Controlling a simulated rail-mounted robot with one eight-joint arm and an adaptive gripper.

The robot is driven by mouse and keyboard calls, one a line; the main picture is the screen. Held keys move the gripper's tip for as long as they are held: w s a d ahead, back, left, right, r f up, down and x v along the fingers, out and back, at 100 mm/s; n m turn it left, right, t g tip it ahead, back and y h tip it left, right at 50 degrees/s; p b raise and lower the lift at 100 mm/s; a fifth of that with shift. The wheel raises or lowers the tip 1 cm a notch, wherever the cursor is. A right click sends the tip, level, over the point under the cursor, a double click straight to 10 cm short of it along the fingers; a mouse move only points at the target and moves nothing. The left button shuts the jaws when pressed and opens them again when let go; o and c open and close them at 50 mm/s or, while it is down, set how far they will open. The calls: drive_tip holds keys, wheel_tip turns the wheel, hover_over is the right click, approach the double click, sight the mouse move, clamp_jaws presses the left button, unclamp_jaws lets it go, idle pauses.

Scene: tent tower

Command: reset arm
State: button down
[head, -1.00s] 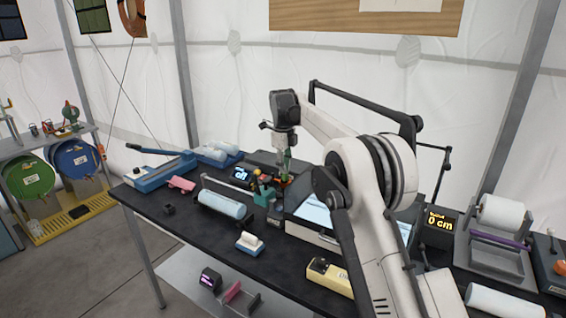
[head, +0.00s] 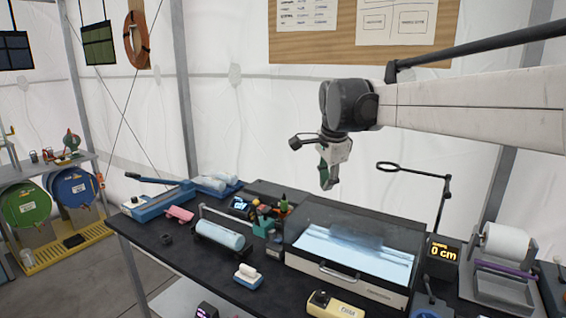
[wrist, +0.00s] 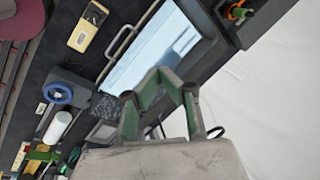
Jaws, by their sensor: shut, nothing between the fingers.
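My gripper (head: 327,178) hangs in the air above the dark workbench (head: 180,262), over the back left part of a clear-lidded case (head: 352,250). In the head view its green-grey fingers are together and empty, pointing down. In the wrist view the gripper (wrist: 158,78) shows its green inner finger links with nothing held between them. My arm reaches in from the right side of the head view, roughly level.
Pinboard papers (head: 397,20) hang behind. Air around my gripper is clear.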

drive_tip(key=s+d+f+n+t, duration=0.1)
drive_tip(key=s+d+n, duration=0.25)
drive_tip(key=s, duration=0.65)
drive_tip(key=s+d+f+n+t, duration=0.1)
drive_tip(key=s+d+f+n, duration=0.2)
drive_tip(key=s, duration=0.7)
drive_tip(key=s+d+f+n+t, duration=0.1)
drive_tip(key=s+f+n, duration=0.2)
drive_tip(key=s, duration=0.4)
drive_tip(key=s+d+f+n+b, duration=0.1)
drive_tip(key=s+f+n, duration=0.3)
drive_tip(key=s+f, duration=0.2)
drive_tip(key=shift+s+t, duration=0.4)
drive_tip(key=shift+s, duration=0.25)
